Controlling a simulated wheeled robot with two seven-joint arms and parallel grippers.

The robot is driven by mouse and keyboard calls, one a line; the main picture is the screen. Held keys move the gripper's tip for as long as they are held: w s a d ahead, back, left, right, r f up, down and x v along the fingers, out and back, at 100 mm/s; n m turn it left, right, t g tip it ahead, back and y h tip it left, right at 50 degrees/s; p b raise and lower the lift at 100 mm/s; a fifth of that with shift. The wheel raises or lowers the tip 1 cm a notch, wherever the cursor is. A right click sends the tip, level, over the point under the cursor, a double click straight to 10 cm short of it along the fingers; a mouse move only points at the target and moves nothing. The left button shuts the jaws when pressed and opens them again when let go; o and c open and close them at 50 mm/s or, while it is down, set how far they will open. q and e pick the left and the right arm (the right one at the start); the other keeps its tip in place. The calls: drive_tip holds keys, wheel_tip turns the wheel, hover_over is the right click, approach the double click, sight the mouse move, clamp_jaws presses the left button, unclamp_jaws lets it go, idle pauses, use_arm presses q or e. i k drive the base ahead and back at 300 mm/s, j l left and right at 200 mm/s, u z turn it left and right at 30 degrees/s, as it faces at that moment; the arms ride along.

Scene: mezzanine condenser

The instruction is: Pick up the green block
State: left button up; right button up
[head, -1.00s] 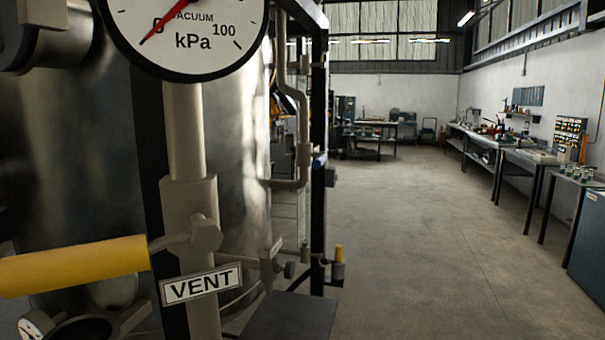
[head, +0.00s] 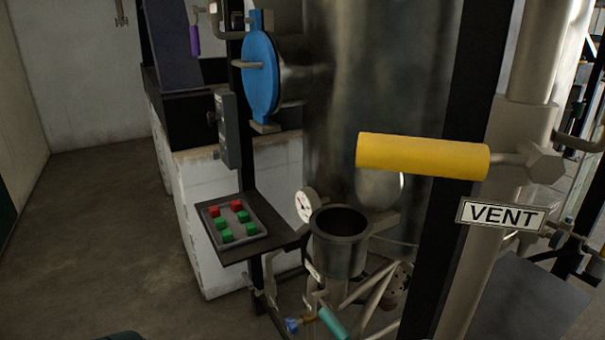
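Several green blocks lie in a shallow grey tray (head: 262,215) on a small dark shelf, left of the metal tank. One green block (head: 243,216) is at the right, one (head: 220,223) at the left, one (head: 227,236) at the front left and one (head: 251,229) at the front right. Two red blocks (head: 236,205) (head: 214,211) lie in the tray's back part. Neither of my grippers shows in the head view.
A yellow-handled VENT valve (head: 422,156) juts out in the near right. An open metal cup (head: 340,240) and a small gauge (head: 306,204) stand right of the shelf (head: 262,245). Floor (head: 90,230) at the left is clear.

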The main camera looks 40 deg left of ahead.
sight(227, 236)
drive_tip(key=u, duration=1.9)
